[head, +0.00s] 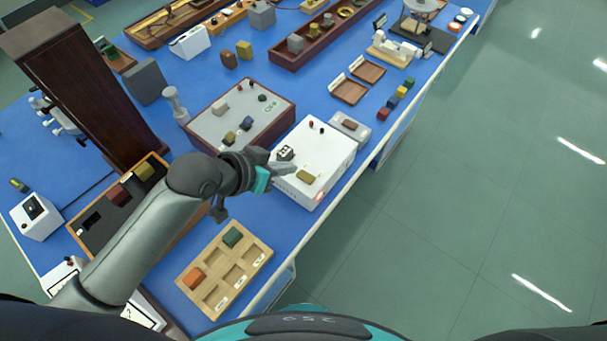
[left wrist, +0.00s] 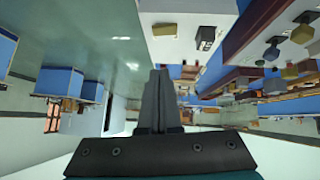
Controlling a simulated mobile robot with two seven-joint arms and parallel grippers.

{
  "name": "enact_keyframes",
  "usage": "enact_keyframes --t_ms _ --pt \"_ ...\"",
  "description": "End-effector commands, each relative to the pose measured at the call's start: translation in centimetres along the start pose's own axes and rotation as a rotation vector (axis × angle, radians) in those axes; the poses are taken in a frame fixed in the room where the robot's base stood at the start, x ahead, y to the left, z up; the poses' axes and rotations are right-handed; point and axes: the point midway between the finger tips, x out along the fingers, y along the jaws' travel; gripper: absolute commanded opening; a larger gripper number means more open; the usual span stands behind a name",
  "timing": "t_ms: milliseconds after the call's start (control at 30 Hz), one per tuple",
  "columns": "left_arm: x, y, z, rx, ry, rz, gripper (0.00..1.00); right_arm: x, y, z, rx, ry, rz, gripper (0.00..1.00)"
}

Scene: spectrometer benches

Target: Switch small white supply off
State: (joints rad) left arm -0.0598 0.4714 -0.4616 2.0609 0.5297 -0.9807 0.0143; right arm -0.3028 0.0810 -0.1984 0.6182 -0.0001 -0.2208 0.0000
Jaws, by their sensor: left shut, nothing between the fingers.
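A white box-shaped supply (head: 333,154) stands near the right edge of the blue bench. A small black switch (head: 285,152) is on its top at the left, and a red light glows at its front corner. An olive block (head: 306,176) sits on its top near the front. My left gripper (head: 292,170) is shut and empty, its tips close to the switch and block; I cannot tell whether they touch. In the left wrist view, the shut fingers (left wrist: 157,82) point toward the white box (left wrist: 185,12), where the switch (left wrist: 207,37) shows. My right gripper is out of view.
A grey-topped box (head: 225,128) stands beside the supply. A wooden sorting tray (head: 232,290) lies nearer me. A tall dark-brown cabinet (head: 85,85) stands at left, with a small white box (head: 42,228) nearby. Open floor is to the right.

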Motion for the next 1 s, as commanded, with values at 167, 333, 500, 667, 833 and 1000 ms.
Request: enact_keyframes --t_ms 167,333,500,667,833,1000 --pt "3.3 0.0 0.0 -0.002 0.001 0.000 0.00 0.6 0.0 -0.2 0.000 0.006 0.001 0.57" --pt "6.0 0.0 0.0 -0.002 0.001 0.000 0.00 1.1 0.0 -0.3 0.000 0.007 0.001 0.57" --pt "8.0 0.0 1.6 -0.001 -0.003 0.000 0.00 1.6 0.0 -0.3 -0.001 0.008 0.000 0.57" --pt "9.0 0.0 2.6 0.000 -0.001 0.000 0.00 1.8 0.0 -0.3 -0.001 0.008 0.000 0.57" --pt "9.3 0.0 2.9 0.001 0.000 -0.001 0.00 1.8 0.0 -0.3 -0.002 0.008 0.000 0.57" --pt "9.3 0.0 2.9 0.001 0.000 -0.001 0.00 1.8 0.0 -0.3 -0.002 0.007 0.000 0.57"
